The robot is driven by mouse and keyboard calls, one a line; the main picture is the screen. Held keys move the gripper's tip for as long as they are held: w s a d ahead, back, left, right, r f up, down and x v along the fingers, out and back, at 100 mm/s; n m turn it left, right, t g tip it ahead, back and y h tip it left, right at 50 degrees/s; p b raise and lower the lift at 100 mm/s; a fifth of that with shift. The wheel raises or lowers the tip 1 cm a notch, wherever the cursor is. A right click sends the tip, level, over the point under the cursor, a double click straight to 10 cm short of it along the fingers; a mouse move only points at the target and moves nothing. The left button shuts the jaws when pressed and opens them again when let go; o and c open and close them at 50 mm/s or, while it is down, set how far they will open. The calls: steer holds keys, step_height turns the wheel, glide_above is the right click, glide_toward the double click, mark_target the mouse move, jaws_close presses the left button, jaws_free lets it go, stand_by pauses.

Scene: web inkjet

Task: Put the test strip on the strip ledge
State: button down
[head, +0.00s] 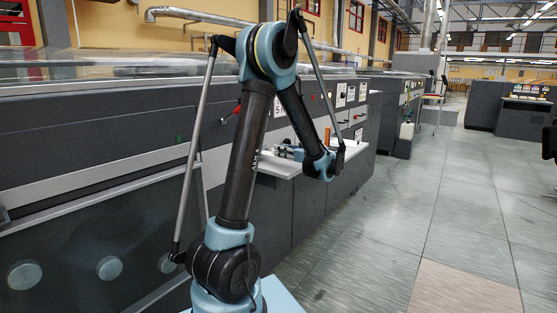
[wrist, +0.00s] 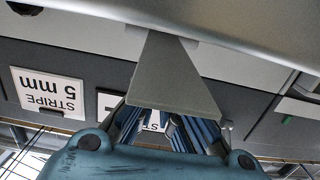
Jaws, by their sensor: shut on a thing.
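The test strip, a flat grey piece (wrist: 170,85), reaches out from my gripper (wrist: 172,128) in the wrist view, wide near the fingers and narrower at its far end. My gripper is shut on it; the fingers are partly hidden behind the strip. Its far end overlaps a pale ledge-like surface (wrist: 250,38) in the picture; I cannot tell whether they touch. In the head view my gripper (head: 286,151) is just above a white ledge (head: 275,165) on the front of the dark machine. The strip is too small to make out there. I cannot tell which surface is the strip ledge.
A white sign reading "STRIPE 5 mm" (wrist: 50,93) is on the machine face, upside down in the wrist view. A brown upright object (head: 327,137) stands beyond my gripper. A red-handled lever (head: 232,113) sticks out of the machine. The tiled floor (head: 400,220) at right is clear.

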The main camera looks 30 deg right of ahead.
steer(key=shift+w+a+f, duration=0.1)
steer(key=shift+w+f, duration=0.1)
steer(key=shift+f, duration=1.3)
steer(key=c, duration=1.8)
jaws_free()
steer(key=v, duration=1.2)
steer(key=shift+s, duration=0.1)
